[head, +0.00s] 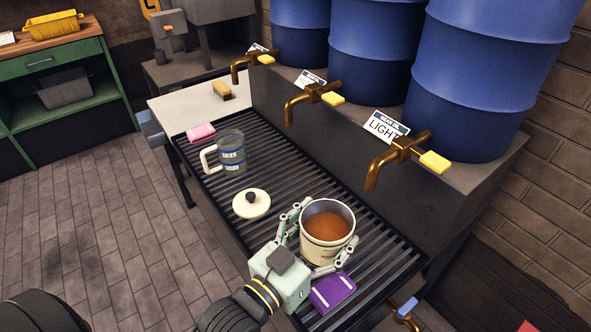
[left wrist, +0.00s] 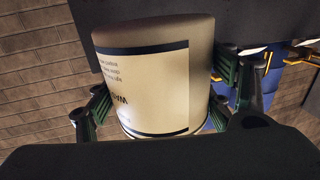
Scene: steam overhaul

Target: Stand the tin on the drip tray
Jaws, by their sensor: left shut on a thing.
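The tin (head: 327,250) is a cream can with a label, open at the top, with brown liquid inside. My left gripper (head: 310,240) is shut on the tin from the near side, one finger on each side of it. The tin is upright over the near part of the drip tray (head: 262,157), a dark slatted grille. I cannot tell whether its base touches the slats. In the left wrist view the tin (left wrist: 155,75) fills the middle between the green finger pads. My right gripper is not in view.
A cream lid with a black knob (head: 251,204), a clear measuring jug (head: 231,152), a pink block (head: 201,133) and a purple block (head: 333,292) lie on the tray. Brass taps (head: 398,150) overhang from blue drums (head: 468,75). A brush (head: 220,91) lies on the pale worktop beyond.

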